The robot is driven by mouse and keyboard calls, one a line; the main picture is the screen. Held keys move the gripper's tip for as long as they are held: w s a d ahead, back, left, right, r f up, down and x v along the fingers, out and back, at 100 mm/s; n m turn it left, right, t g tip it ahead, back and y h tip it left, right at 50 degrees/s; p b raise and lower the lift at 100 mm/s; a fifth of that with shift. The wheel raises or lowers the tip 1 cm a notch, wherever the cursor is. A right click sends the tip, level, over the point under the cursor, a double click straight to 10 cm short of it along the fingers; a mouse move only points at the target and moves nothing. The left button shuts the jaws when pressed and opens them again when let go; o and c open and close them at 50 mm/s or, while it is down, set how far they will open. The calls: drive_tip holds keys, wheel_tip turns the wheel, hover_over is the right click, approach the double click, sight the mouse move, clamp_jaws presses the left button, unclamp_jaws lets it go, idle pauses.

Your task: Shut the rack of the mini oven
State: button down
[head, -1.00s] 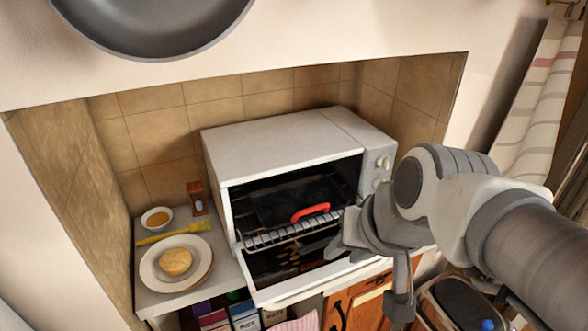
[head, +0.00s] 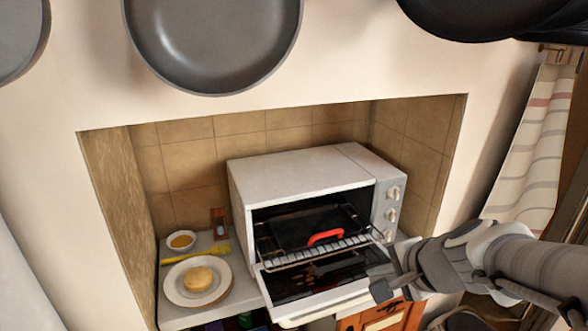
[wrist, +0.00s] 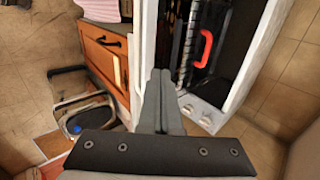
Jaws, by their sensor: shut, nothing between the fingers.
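The white mini oven (head: 300,172) stands in a tiled alcove with its door (head: 325,300) folded down. Its wire rack (head: 315,254) sticks out a little past the front opening; in the wrist view the rack (wrist: 185,58) shows as a narrow barred edge. A dark tray with a red handle (head: 325,236) sits on the rack; the handle also shows in the wrist view (wrist: 203,48). My gripper (head: 378,280) is at the oven's right front, near the open door's right side. In the wrist view its fingers (wrist: 160,82) are together and empty. Contact with the door cannot be told.
A plate with a round bun (head: 198,279), a small bowl (head: 181,241) and a yellow brush (head: 195,255) are on the counter left of the oven. Pans (head: 212,40) hang above. Wooden cabinet fronts (wrist: 105,43) are below; a striped curtain (head: 535,140) hangs at right.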

sight(316, 232)
drive_tip(key=b+x, duration=0.1)
drive_tip(key=x, duration=0.2)
drive_tip(key=w+b+x, duration=0.1)
drive_tip(key=b+x, duration=0.1)
drive_tip(key=x, duration=0.2)
drive_tip(key=r+b+x, duration=0.1)
drive_tip(key=b+x, duration=0.1)
drive_tip(key=x, duration=0.2)
drive_tip(key=shift+w+a, duration=0.15)
drive_tip(key=shift+a, duration=0.05)
drive_tip(key=shift+w+a, duration=0.2)
drive_tip(key=shift+w, duration=0.3)
drive_tip(key=w+a+p, duration=0.1)
drive_tip(key=w, duration=0.3)
drive_tip(key=w+a+p, duration=0.1)
drive_tip(key=w+a, duration=0.1)
drive_tip(key=w, duration=0.3)
drive_tip(key=w+a+p, duration=0.1)
drive_tip(key=w, duration=0.3)
drive_tip(key=shift+w+a+p, duration=0.15)
drive_tip(key=shift+w+p, duration=0.05)
drive_tip(key=shift+p, duration=0.15)
drive_tip(key=shift+s, duration=0.1)
